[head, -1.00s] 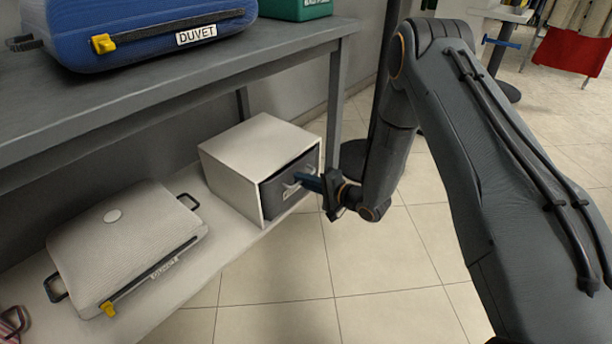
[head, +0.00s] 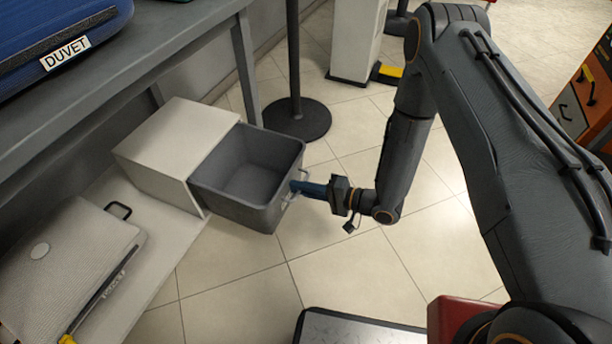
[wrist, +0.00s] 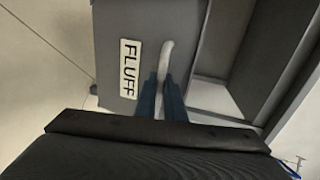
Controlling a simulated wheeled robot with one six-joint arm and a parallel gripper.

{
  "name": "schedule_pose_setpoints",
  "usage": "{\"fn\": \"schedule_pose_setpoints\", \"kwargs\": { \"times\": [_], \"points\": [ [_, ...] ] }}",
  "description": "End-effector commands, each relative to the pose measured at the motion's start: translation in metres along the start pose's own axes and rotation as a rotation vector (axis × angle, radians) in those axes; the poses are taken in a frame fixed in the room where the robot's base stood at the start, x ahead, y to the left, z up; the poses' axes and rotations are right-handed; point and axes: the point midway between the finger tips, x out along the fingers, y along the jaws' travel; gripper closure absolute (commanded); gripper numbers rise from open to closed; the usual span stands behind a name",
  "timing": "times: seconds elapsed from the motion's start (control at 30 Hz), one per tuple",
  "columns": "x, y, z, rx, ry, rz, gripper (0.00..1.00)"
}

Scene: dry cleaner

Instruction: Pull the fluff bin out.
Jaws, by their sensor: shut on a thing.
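The fluff bin (head: 240,210) is a dark grey open-topped box. It sticks well out of its white housing (head: 180,148) on the lower shelf, and its inside looks empty. In the wrist view the bin front (wrist: 120,22) carries a FLUFF label (wrist: 129,68) and a pale curved handle (wrist: 167,56). My gripper (head: 298,187) is at the bin's front, its blue fingers shut on the handle. In the wrist view the two fingers (wrist: 160,95) lie on either side of the handle. The bin's rear end is hidden inside the housing.
A pale case (head: 62,255) lies on the lower shelf (head: 165,245) beside the housing. A table leg (head: 246,70) and a round black post base (head: 292,120) stand behind the bin. The tiled floor (head: 345,255) in front is clear.

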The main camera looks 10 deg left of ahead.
Motion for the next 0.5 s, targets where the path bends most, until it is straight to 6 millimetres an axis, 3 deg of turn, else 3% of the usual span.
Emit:
{"fn": "schedule_pose_setpoints", "kwargs": {
  "times": [0.47, 0.5],
  "points": [
    [-0.0013, 0.0006, 0.0059, -0.002, -0.014, 0.0, 1.0],
    [-0.0014, 0.0007, 0.0058, -0.002, -0.014, 0.0, 0.86]
  ]
}}
